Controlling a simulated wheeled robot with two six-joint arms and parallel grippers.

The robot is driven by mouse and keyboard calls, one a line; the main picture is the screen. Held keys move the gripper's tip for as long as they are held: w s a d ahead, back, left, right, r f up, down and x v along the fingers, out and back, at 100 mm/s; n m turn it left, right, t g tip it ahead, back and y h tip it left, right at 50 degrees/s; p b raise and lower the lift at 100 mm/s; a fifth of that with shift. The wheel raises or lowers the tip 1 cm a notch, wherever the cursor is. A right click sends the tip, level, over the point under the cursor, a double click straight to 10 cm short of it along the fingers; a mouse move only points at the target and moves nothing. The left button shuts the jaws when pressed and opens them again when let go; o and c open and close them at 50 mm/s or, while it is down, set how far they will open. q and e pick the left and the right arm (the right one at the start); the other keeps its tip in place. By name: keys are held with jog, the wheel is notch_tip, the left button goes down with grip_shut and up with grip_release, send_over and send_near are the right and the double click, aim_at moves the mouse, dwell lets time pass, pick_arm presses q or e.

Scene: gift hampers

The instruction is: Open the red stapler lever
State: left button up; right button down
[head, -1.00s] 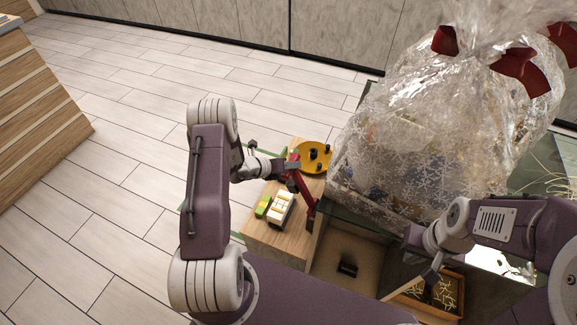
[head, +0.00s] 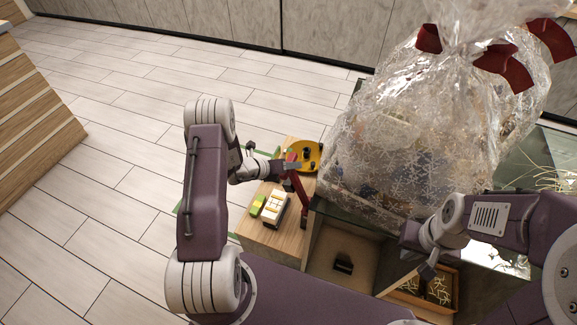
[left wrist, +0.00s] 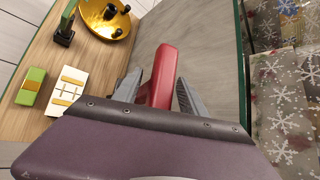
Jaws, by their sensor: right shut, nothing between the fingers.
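The red stapler (head: 301,197) stands at the right edge of the small wooden table in the head view, partly hidden by my left gripper. Its red lever (left wrist: 163,72) shows in the left wrist view as a bar pointing away from the camera. My left gripper (head: 292,166) is at the stapler's upper part. In the left wrist view its two grey fingers (left wrist: 158,93) are apart, one on each side of the red lever, with narrow gaps showing. My right gripper (head: 428,271) is shut and empty, above the open compartment at the lower right.
A yellow round tray (head: 314,157) with dark knobs lies behind the stapler. A green block (head: 258,205) and a white-and-tan block (head: 275,208) lie left of it on the wooden table (head: 286,243). A large wrapped hamper (head: 400,150) stands close on the right.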

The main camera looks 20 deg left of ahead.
pick_arm(q)
jog(key=p+v, duration=0.1)
jog(key=v, duration=0.8)
